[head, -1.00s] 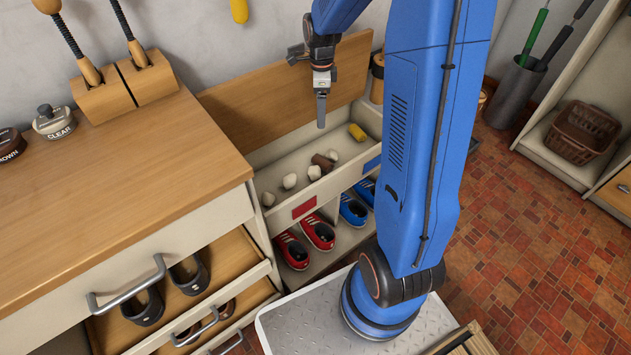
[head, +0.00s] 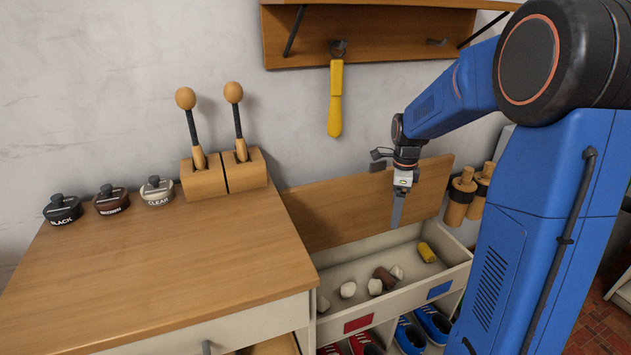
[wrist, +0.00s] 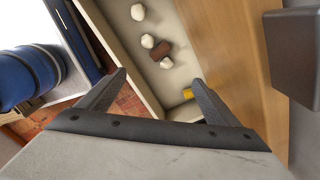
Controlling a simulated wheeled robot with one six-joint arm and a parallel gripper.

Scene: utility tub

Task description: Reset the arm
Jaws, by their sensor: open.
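My gripper (head: 398,212) hangs from my blue arm with its fingers pointing down, above the open cream bin (head: 448,263) at the back of the shoe bench. In the wrist view my gripper (wrist: 163,85) shows its two fingers spread apart with nothing between them. Below lie several white lumps (head: 348,289), a brown piece (head: 384,276) and a yellow piece (head: 427,252). The brown piece (wrist: 161,52) and part of the yellow piece (wrist: 188,93) also show in the wrist view.
A wooden cabinet (head: 160,270) stands left, with black, brown and clear polish tins (head: 112,199) and two upright levers (head: 238,120). A wooden lid (head: 330,210) rises behind the bin. A yellow tool (head: 335,100) hangs under a shelf (head: 380,40). Red and blue shoes (head: 411,335) sit below.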

